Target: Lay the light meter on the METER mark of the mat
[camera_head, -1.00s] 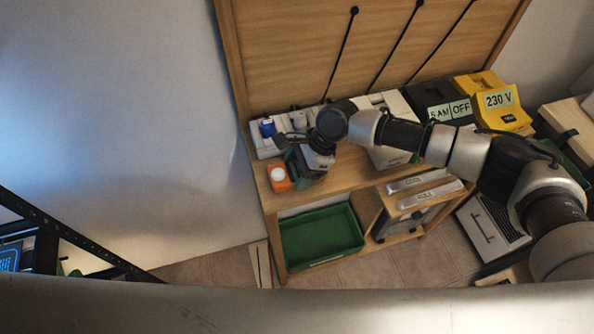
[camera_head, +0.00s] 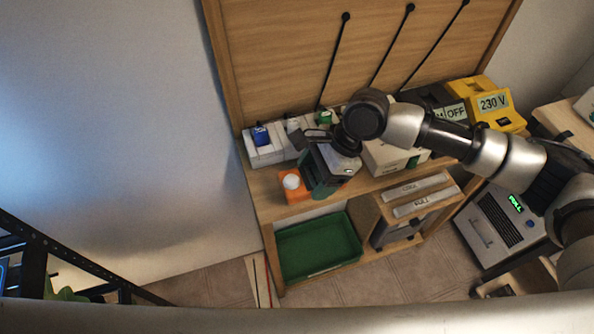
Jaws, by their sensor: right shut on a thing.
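The light meter, an orange body with a white dome (camera_head: 292,182), is over the left part of the wooden bench top. My right gripper (camera_head: 318,180) comes down from the right and is shut on it. The gripper covers the meter's middle, and orange shows on both sides. I cannot tell whether the meter touches the bench. I cannot make out the mat or its METER mark. My left gripper is not in view.
A white rack (camera_head: 262,152) with blue-, white- and green-topped items stands behind the meter. A white box (camera_head: 390,157), a dark OFF unit and a yellow 230 V unit (camera_head: 493,103) stand to the right. A green tray (camera_head: 318,245) sits below the bench top.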

